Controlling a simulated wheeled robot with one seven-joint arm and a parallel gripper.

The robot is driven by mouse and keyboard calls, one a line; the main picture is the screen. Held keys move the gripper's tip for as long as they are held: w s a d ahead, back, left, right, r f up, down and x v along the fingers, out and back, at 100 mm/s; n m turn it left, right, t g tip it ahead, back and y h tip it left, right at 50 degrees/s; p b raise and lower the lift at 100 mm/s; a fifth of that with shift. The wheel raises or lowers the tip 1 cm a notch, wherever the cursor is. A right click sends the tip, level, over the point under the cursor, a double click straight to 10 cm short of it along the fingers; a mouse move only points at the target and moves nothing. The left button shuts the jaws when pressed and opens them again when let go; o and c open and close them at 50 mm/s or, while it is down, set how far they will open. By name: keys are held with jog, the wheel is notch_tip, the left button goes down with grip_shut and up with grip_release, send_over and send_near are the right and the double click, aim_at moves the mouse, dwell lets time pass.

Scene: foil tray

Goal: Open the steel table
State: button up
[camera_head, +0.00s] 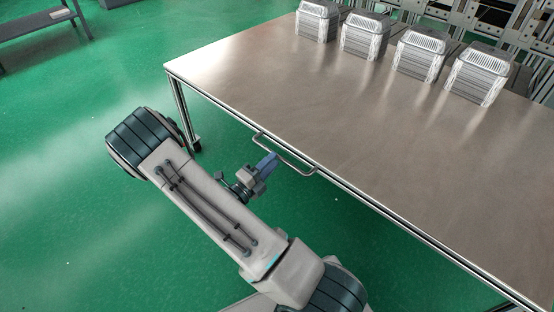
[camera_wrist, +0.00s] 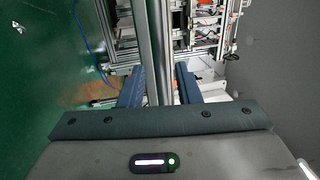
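The steel table (camera_head: 300,90) has a broad brushed-metal top and fills the right of the head view. A thin bar handle (camera_head: 290,160) sticks out from its front edge. My gripper (camera_head: 268,163) is at the handle, near its middle. In the wrist view my gripper's two dark blue fingers (camera_wrist: 159,85) are apart, one on each side of upright metal bars (camera_wrist: 154,50). I cannot tell which of these bars is the handle and which is the table edge. Whether a finger touches a bar is not clear.
Several stacks of foil trays (camera_head: 366,35) stand along the table's far side. Metal frames and machinery (camera_head: 500,25) are behind them. A dark shelf (camera_head: 38,25) stands at the upper left. The green floor (camera_head: 60,150) on the left is clear.

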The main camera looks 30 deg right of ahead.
jog(key=shift+b+x, duration=0.3)
jog(key=shift+x, duration=1.5)
